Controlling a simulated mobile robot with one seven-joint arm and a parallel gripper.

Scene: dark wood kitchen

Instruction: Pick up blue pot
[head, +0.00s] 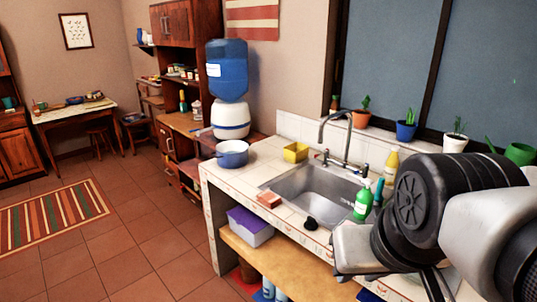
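A blue cooking pot (232,155) with a pale rim and side handles stands upright on the left end of the tiled counter (262,151). A smaller blue flower pot (406,131) with a green plant stands on the windowsill. My arm fills the lower right of the head view, in front of the sink's right side and well apart from both. The fingers at its end cannot be made out, and nothing held can be seen.
A steel sink (310,190) with a tall faucet is right of the cooking pot. A yellow container (295,152) stands between them. A water dispenser (229,85) is close behind the pot. A green bottle (363,202) stands near my arm. The floor at left is open.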

